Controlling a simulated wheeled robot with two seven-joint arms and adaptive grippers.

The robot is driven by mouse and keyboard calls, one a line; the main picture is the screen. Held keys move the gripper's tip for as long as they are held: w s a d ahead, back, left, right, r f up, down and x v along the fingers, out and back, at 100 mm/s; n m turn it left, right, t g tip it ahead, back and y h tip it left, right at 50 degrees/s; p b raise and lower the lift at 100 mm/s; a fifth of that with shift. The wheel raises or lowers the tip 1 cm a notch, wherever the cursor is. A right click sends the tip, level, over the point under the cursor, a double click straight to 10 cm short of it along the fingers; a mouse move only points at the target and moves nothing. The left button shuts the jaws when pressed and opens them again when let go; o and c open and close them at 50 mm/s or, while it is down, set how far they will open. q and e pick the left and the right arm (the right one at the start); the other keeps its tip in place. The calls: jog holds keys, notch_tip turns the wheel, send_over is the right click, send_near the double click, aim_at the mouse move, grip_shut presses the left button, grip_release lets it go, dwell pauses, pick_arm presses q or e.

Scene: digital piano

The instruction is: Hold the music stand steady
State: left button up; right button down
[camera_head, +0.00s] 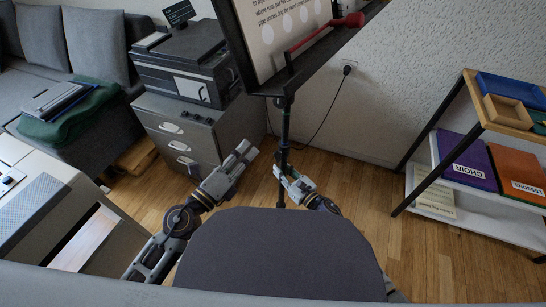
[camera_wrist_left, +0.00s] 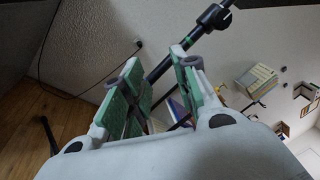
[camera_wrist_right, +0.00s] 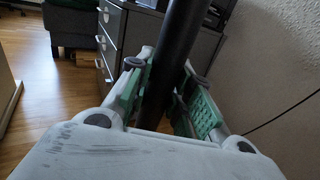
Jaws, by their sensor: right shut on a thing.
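The music stand has a dark desk holding a white printed sheet (camera_head: 283,35), and a black pole (camera_head: 285,125) running down to the floor. The desk is cut off at the top of the head view. My right gripper (camera_head: 292,182) is shut on the pole low down; in the right wrist view the pole (camera_wrist_right: 180,40) passes between its green-padded fingers. My left gripper (camera_head: 243,158) is open and empty, left of the pole and apart from it. In the left wrist view the pole (camera_wrist_left: 212,20) lies beyond its spread fingers (camera_wrist_left: 158,62). The stand's foot is mostly hidden.
A red mallet-like object (camera_head: 322,32) lies along the desk's ledge. A grey drawer cabinet (camera_head: 180,130) with a printer (camera_head: 185,65) stands left of the stand. A shelf (camera_head: 440,195) with folders is at right. A cable (camera_head: 328,115) hangs from a wall socket.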

pick_arm(q)
notch_tip(320, 180, up, 2)
jog(key=s+d+m+g+h, duration=0.1)
jog(key=s+m+g, duration=0.15)
jog(key=m, duration=0.55)
jog(key=g+y, duration=0.3)
jog(key=g, duration=0.1)
send_near(275, 156)
jog(key=shift+s+a, duration=1)
jog(key=shift+s, duration=0.1)
jog(key=shift+m+t, duration=0.25)
jog(key=shift+m, duration=0.05)
jog(key=shift+w+d+h, duration=0.1)
jog(key=shift+h, duration=0.2)
jog(key=shift+x, duration=5.9)
